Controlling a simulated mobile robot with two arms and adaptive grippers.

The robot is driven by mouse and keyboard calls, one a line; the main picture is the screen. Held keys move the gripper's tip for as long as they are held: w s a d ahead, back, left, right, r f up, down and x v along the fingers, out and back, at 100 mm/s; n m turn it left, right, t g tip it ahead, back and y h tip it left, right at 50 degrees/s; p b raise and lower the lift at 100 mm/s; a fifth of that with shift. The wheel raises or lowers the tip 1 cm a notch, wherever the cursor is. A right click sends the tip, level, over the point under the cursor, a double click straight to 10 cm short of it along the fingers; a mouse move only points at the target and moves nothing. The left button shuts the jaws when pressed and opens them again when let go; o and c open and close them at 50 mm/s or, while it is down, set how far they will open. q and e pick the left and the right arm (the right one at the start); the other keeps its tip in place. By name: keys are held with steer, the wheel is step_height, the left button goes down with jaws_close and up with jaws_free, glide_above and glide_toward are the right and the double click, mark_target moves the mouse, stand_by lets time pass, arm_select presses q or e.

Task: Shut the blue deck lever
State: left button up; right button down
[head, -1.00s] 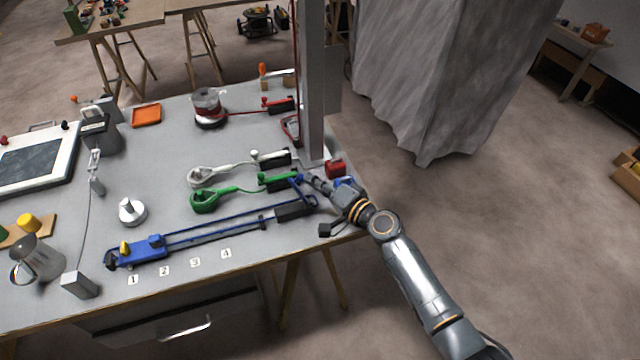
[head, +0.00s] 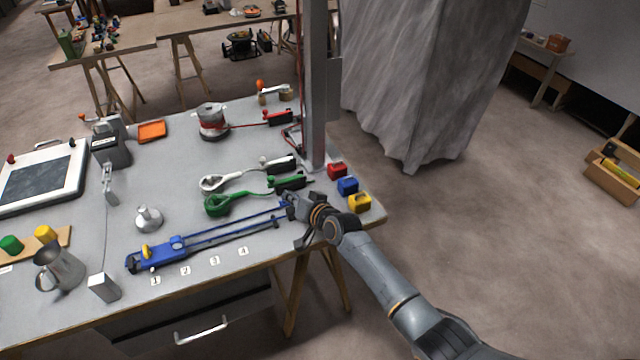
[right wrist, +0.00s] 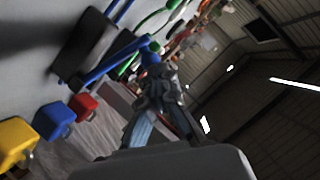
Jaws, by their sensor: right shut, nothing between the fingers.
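The blue deck lever is a thin blue bar with a round blue knob, seen in the right wrist view (right wrist: 120,58). It slants out from a black clutch body (right wrist: 88,45), not flat along it. In the head view only a bit of blue (head: 284,207) shows there, because my right gripper (head: 288,199) covers most of the clutch. In the right wrist view my right gripper (right wrist: 157,76) is shut and empty, its tips close to the knob; whether they touch I cannot tell. My left gripper is not in view.
Red (head: 337,170), blue (head: 348,186) and yellow (head: 360,203) blocks stand right of the clutch at the table edge. Behind it are a green-handled clutch (head: 287,182), a white one (head: 278,164) and a grey post (head: 314,100). Two blue lines run left to a blue slider (head: 172,248).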

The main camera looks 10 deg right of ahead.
steer(key=shift+s+a+f+b, duration=0.1)
steer(key=shift+a+f+b, duration=0.35)
steer(key=shift+f, duration=0.2)
steer(key=shift+a+f+b, duration=0.35)
steer(key=shift+f+b, duration=0.1)
steer(key=shift+f, duration=0.15)
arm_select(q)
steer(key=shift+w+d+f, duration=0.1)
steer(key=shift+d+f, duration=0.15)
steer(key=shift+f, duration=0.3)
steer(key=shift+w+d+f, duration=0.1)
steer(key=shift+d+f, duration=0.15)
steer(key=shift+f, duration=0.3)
arm_select(e)
steer(key=shift+s, duration=0.1)
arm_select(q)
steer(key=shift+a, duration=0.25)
arm_select(e)
steer(key=shift+f, duration=0.1)
